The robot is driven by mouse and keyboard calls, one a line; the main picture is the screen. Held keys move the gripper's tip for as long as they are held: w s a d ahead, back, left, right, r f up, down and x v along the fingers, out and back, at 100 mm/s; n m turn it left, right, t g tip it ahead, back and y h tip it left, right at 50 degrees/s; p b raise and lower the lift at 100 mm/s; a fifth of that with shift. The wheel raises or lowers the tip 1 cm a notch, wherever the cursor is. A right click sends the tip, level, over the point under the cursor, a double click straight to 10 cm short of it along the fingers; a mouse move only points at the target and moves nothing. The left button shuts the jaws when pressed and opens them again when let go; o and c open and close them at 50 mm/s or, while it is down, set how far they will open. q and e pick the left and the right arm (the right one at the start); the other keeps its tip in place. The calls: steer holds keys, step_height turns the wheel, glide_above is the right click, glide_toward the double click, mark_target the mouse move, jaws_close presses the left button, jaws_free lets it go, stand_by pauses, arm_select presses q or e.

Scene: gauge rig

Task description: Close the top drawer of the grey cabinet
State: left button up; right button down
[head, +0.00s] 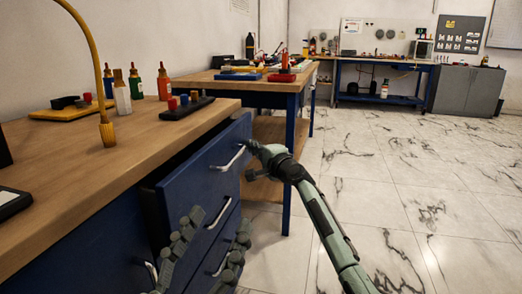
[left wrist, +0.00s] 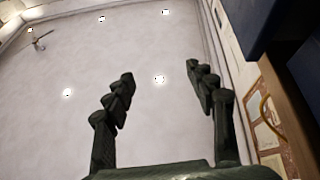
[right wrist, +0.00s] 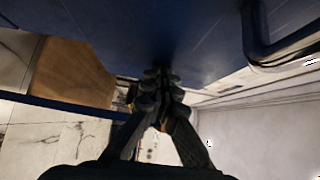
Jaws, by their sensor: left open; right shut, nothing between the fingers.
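The top drawer (head: 200,180) under the wooden bench has a blue front, not grey, and stands pulled out from the bench. Its silver handle (head: 229,160) faces right. My right gripper (head: 256,150) is shut and empty, its fingertips beside the handle at the drawer front. In the right wrist view, the shut fingers (right wrist: 160,76) point at a blue surface (right wrist: 150,35), with a dark handle (right wrist: 262,40) to the right; contact is unclear. My left gripper (head: 214,226) is open and empty in front of the lower drawers. It also shows open in the left wrist view (left wrist: 160,73).
The benchtop (head: 60,170) holds bottles, a dark block (head: 187,106) and a yellow curved stand (head: 93,50). A second bench (head: 228,85) stands behind. A grey cabinet (head: 468,90) stands far off at the back right. The marble floor (head: 400,170) to the right is clear.

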steer(key=a, duration=0.5)
steer(key=shift+w+b, duration=0.3)
steer(key=shift+w, duration=0.1)
steer(key=shift+a+r, duration=0.1)
steer(key=shift+a, duration=0.2)
